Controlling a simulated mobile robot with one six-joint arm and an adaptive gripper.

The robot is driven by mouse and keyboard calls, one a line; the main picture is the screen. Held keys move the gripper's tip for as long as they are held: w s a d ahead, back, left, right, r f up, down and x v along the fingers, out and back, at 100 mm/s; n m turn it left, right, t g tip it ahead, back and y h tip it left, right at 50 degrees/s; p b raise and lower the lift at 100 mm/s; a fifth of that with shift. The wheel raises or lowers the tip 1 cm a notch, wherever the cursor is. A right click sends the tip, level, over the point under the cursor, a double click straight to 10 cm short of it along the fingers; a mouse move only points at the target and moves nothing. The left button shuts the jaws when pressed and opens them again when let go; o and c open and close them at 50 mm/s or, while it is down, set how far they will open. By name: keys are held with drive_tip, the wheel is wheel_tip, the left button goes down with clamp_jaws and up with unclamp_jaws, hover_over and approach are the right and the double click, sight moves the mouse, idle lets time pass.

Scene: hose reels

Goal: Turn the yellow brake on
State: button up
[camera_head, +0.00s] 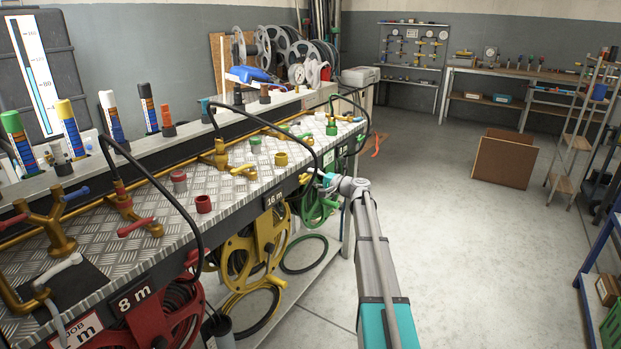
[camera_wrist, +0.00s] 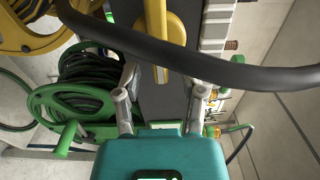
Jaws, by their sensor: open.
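The yellow brake (camera_head: 305,179) is a small yellow lever on the dark front edge of the bench, right of the "16 m" label. In the wrist view the yellow lever (camera_wrist: 157,30) lies ahead of my gripper (camera_wrist: 163,88), roughly in line with the gap between its fingers. My gripper (camera_head: 328,181) is open, with nothing between its fingers, and appears just apart from the brake. A dark hose crosses in front of the wrist camera and hides part of the lever. The yellow hose reel (camera_head: 238,257) hangs below the bench edge.
A black hose (camera_head: 193,205) arches over the bench edge. A green reel (camera_head: 313,213) is right of the yellow one, and a red reel (camera_head: 180,318) is at the left. Metal couplings stand on the bench top.

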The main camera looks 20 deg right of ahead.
drive_tip(key=v, duration=1.1)
drive_tip(key=shift+a, duration=0.1)
drive_tip(key=s+a+f+n+g+h, duration=0.1)
drive_tip(key=s+a+f+n+g, duration=0.4)
drive_tip(key=a, duration=0.6)
drive_tip(key=s+a+f+n+g+h, duration=0.1)
drive_tip(key=s+a+f+g, duration=0.4)
drive_tip(key=a, duration=0.6)
drive_tip(key=s+a+f+n+g+h, duration=0.2)
drive_tip(key=s+a+f+h, duration=0.1)
drive_tip(key=s, duration=0.5)
drive_tip(key=s+a+f+n+g+h, duration=0.1)
drive_tip(key=s+a+f+h, duration=0.2)
drive_tip(key=s, duration=0.4)
drive_tip(key=s+a+f+n+g+h, duration=0.2)
drive_tip(key=s+f+h, duration=0.1)
drive_tip(key=s, duration=0.5)
wheel_tip(320, 180, up, 27)
drive_tip(key=p, duration=2.6)
drive_tip(key=shift+w, duration=0.4)
drive_tip(key=shift+a+f, duration=0.1)
drive_tip(key=shift+f, duration=0.1)
